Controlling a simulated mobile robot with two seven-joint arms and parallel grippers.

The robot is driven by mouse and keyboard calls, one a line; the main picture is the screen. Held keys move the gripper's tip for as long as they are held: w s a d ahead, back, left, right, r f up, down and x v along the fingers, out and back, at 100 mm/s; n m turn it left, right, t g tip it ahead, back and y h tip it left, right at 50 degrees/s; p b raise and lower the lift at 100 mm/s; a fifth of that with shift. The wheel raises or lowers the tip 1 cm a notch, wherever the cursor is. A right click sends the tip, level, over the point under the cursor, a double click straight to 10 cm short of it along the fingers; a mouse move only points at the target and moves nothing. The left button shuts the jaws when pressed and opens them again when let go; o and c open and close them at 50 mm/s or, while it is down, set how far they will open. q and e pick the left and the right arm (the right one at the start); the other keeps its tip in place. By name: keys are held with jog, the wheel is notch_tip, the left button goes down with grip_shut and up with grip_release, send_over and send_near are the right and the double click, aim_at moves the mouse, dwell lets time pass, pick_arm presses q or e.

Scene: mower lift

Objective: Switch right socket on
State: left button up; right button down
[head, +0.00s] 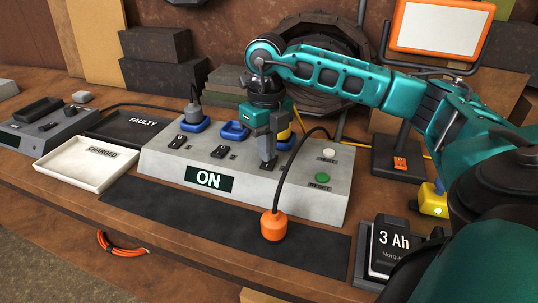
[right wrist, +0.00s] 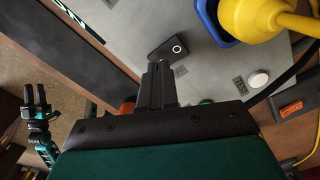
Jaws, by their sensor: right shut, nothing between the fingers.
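A grey socket box (head: 160,160) stands on the bench with three blue sockets and black rocker switches in front of them. The right switch (head: 269,164) is mostly hidden by my right gripper (head: 268,157). In the right wrist view this switch (right wrist: 167,49) is black with a white ring mark. My right gripper's fingertips (right wrist: 158,64) are shut and empty, pointing down at the switch's edge; I cannot tell if they touch. A yellow plug (right wrist: 262,22) sits in the right socket (right wrist: 207,14). My left gripper (right wrist: 34,92) looks open, far off in the right wrist view.
A grey plug (head: 194,112) is in the left socket; the middle socket (head: 233,131) is empty. A green ON sign (head: 209,179) is on the box front. White (head: 328,155) and green (head: 322,178) buttons are at right. An orange bulb-shaped piece (head: 273,226) hangs in front on a black cord.

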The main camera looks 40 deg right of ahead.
aim_at(267, 165)
jog(key=shift+r+p, duration=1.9)
jog(key=shift+r, duration=0.75)
